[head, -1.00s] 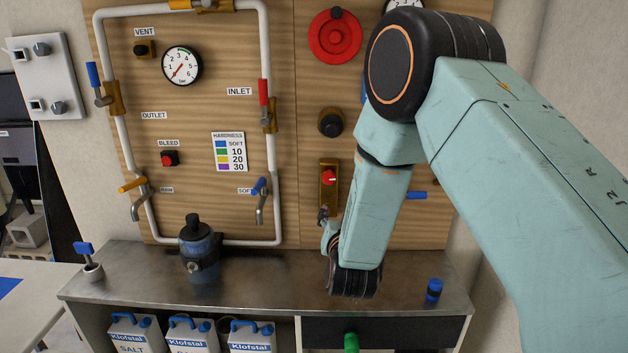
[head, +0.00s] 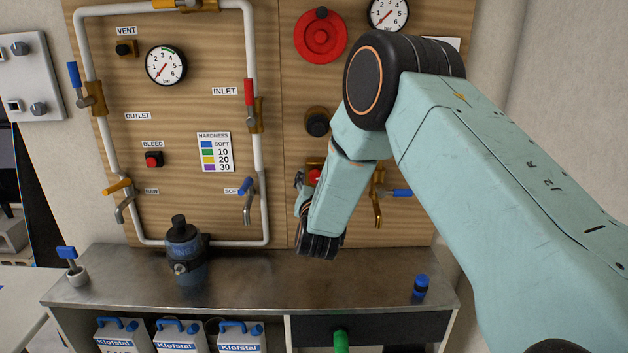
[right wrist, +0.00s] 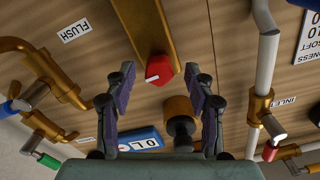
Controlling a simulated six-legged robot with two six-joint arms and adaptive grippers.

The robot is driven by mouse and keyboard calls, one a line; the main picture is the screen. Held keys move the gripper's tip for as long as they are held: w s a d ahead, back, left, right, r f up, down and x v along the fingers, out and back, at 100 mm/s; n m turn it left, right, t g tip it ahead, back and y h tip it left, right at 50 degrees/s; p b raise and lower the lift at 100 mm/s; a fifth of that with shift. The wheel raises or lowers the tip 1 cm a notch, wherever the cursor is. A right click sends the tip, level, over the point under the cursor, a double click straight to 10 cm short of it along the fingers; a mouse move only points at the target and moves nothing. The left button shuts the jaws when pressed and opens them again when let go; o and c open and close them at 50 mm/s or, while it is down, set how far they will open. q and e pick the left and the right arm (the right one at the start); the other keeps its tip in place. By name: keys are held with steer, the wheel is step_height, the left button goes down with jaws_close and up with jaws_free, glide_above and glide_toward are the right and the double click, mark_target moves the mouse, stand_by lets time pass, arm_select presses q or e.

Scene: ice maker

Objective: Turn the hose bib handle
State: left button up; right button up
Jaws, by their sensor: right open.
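A brass fitting with a red knob (head: 314,177) is on the wooden panel, partly covered by my right arm in the head view. In the right wrist view the red knob (right wrist: 159,69) has a white mark and sits at the end of a long brass plate (right wrist: 146,28). A brass tap with a blue lever (head: 401,193) is to its right. No label names the hose bib. My right gripper (head: 299,180) is at the panel, close to the red knob. In the right wrist view its open fingers (right wrist: 160,74) are on either side of the knob, with nothing held. My left gripper is out of view.
A metal counter (head: 340,275) runs below the panel, with a blue filter housing (head: 185,255) and a small blue-capped item (head: 421,285). A round black knob (head: 317,121) and red wheel (head: 320,35) are above. White pipe (head: 257,150) is to the left.

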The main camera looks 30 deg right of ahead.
steer(key=shift+w+d, duration=0.15)
steer(key=shift+w, duration=0.25)
steer(key=shift+c, duration=0.6)
steer(key=shift+d+f, duration=0.1)
steer(key=shift+d, duration=0.25)
steer(key=c, duration=0.4)
steer(key=shift+a, duration=0.25)
steer(key=c, duration=0.5)
steer(key=shift+d, duration=0.15)
jaws_close()
